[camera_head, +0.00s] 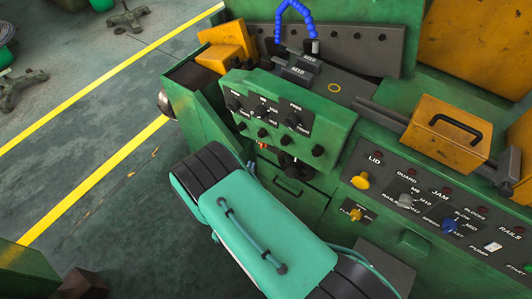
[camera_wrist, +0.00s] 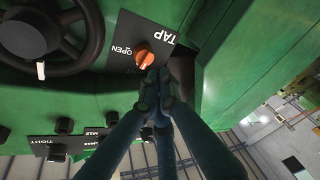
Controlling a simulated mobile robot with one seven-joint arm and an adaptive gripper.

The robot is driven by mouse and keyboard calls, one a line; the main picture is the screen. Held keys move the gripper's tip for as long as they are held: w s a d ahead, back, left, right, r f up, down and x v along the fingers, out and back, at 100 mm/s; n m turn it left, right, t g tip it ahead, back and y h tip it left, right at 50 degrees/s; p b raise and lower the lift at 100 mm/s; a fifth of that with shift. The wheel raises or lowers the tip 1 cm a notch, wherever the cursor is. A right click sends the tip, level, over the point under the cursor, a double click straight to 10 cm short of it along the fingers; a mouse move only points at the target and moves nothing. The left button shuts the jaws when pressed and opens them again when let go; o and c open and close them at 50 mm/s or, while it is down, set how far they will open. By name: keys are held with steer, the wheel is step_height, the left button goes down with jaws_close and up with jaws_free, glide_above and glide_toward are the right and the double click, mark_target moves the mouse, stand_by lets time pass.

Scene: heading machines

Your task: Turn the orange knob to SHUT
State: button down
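The orange knob (camera_wrist: 144,58) sits on a small black plate in the wrist view. The plate reads TAP, with OPEN to the left of the knob, upside down in this view. No gap shows between the tips.
A black handwheel (camera_wrist: 50,42) with a pale handle is left of the plate in the wrist view. A green control panel (camera_head: 335,131) with black knobs overhangs this area in the head view. A lower panel (camera_head: 372,221) carries yellow, grey and blue knobs. Open floor lies left.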

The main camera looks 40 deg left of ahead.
steer(key=w+d+r+m+g+y+p, duration=0.1)
steer(key=d+m+g+y, duration=0.3)
steer(key=m, duration=2.4)
steer(key=w+d+r+y, duration=0.1)
steer(key=d+y, duration=0.1)
steer(key=d, duration=0.3)
steer(key=shift+w+d+r+y, duration=0.15)
steer(key=shift+d+y, duration=0.2)
steer(key=shift+y, duration=0.05)
steer(key=shift+w+a, duration=0.1)
steer(key=x, duration=0.9)
steer(key=shift+w+a, duration=0.3)
steer(key=shift+r, duration=0.2)
